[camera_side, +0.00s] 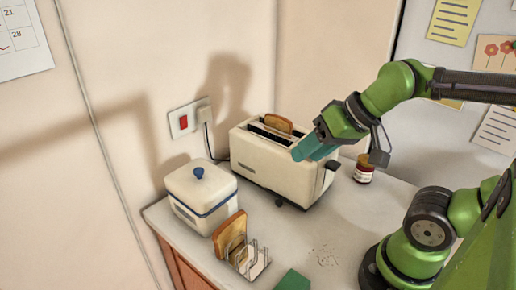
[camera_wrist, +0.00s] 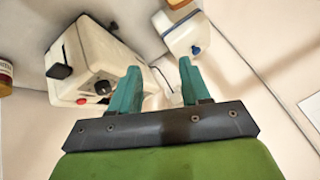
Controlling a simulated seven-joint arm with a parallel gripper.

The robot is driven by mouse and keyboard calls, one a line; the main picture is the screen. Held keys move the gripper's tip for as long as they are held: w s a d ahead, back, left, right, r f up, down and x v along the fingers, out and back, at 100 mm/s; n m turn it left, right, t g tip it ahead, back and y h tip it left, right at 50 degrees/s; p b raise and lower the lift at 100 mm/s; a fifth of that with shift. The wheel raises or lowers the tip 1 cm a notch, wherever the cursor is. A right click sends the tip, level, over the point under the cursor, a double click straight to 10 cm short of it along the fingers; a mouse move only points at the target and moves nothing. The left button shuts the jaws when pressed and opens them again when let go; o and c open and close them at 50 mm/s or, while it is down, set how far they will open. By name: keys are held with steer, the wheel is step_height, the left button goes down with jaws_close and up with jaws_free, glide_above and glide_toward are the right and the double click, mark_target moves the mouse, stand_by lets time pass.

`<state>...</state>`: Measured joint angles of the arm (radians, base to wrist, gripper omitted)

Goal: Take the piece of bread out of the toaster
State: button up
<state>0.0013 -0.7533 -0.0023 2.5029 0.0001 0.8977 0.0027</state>
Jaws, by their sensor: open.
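The cream toaster (camera_side: 270,170) stands on the counter in the middle of the side view. A piece of bread (camera_side: 278,124) sticks up out of its top slot. My gripper (camera_side: 308,150) is open and empty, with its teal fingers over the right part of the toaster, to the right of the bread and apart from it. In the wrist view the toaster (camera_wrist: 85,50) lies to the upper left of my gripper (camera_wrist: 160,75), whose two fingers are spread. The bread in the slot is not clearly visible there.
A wire rack (camera_side: 255,262) holding another bread slice (camera_side: 230,236) stands in front. A white lidded box (camera_side: 200,195) with a blue knob is left of the toaster, a jar (camera_side: 364,170) right. A green block (camera_side: 293,281) lies at the front. A plug (camera_side: 205,115) is behind.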

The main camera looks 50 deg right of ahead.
steer(key=shift+c, duration=0.3)
step_height(320, 180, up, 8)
steer(key=n+g+h, duration=0.2)
steer(key=n+g, duration=0.2)
steer(key=g, duration=0.3)
glide_above(278, 117)
steer(key=f, duration=1.6)
steer(key=shift+d, duration=0.2)
